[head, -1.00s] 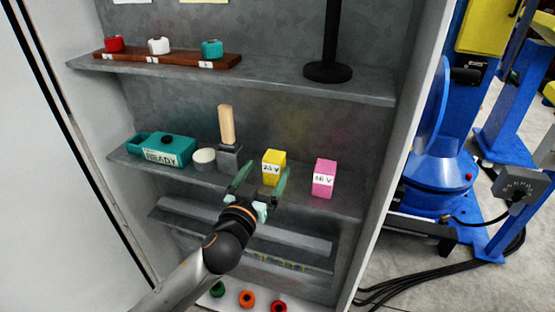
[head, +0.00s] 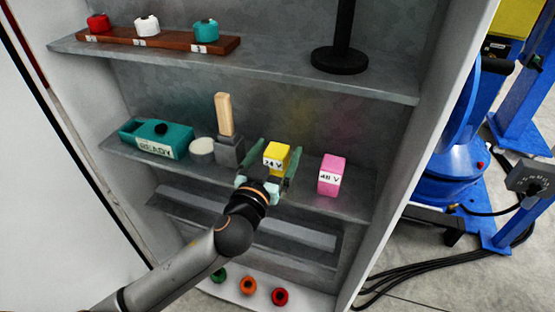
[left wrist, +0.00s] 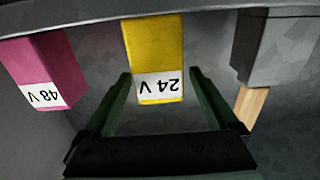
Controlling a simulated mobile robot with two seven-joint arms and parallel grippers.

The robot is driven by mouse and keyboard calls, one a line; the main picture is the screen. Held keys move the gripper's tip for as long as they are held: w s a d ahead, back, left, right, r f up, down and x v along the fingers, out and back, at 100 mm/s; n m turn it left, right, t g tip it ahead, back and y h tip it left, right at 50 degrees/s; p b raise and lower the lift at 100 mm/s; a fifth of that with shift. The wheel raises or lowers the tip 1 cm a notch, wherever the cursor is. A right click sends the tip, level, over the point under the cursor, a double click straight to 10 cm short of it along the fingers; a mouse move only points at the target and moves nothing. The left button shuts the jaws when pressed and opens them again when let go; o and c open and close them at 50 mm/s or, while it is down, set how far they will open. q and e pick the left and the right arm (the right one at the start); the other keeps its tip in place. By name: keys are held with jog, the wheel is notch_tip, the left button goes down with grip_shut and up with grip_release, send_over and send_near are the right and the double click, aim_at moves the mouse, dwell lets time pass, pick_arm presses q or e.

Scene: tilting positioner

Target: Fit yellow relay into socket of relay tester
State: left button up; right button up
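The yellow relay (head: 276,156), labelled 24 V, stands on the middle shelf. My left gripper (head: 268,170) is open with a green finger on either side of it. In the left wrist view the yellow relay (left wrist: 153,60) shows upside down between the spread fingers of the left gripper (left wrist: 158,95), with gaps on both sides. The teal tester (head: 157,138), labelled READY, sits at the left end of the same shelf with a black knob on top. I cannot make out its socket. My right gripper is not in view.
A pink 48 V relay (head: 331,175) stands right of the yellow one. Left of it are a grey block with a wooden handle (head: 225,118) and a round pale tin (head: 202,150). The upper shelf (head: 270,67) hangs above. Cabinet walls bound both sides.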

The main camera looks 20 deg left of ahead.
pick_arm(q)
grip_shut()
dwell(0.6)
jog(key=shift+r, duration=0.1)
